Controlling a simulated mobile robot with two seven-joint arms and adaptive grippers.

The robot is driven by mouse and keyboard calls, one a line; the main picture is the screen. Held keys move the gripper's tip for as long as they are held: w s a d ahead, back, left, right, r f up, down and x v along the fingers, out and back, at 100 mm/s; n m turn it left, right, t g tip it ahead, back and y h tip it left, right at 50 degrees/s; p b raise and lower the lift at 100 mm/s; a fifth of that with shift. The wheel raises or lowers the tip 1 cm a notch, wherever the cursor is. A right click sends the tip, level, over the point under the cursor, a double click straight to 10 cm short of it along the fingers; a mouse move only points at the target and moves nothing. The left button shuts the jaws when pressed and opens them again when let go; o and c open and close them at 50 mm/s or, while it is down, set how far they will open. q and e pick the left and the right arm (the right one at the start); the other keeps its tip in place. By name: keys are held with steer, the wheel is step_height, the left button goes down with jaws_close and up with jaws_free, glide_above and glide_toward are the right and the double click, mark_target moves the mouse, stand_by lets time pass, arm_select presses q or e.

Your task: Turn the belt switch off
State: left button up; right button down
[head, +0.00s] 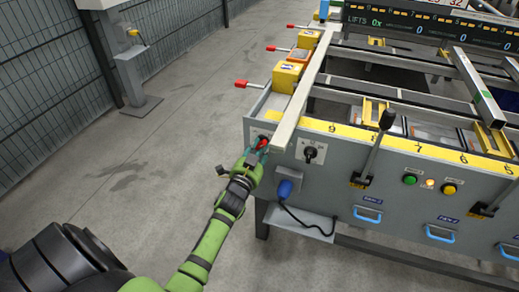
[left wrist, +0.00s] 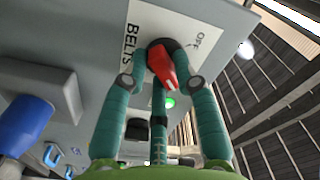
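The belt switch is a red knob with a white tip on a dark round base, in the left wrist view (left wrist: 162,65). It sits on a white plate (left wrist: 150,20) lettered "BELTS" and "OFF". The white tip points down and slightly right there, away from the "OFF" lettering. In the head view the red knob (head: 262,144) shows at the left end of the table's front panel. My left gripper (head: 259,152) is at it, its teal fingers bent in on both sides of the knob and seemingly touching it. The fingertips partly hide its base. My right gripper is not in view.
A black rotary switch (head: 311,153) and a blue plug (head: 287,189) are close to the right of the belt switch. A black lever (head: 376,143) stands farther right, before lit push buttons (head: 430,183).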

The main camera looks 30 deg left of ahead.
arm_select(q)
jaws_close()
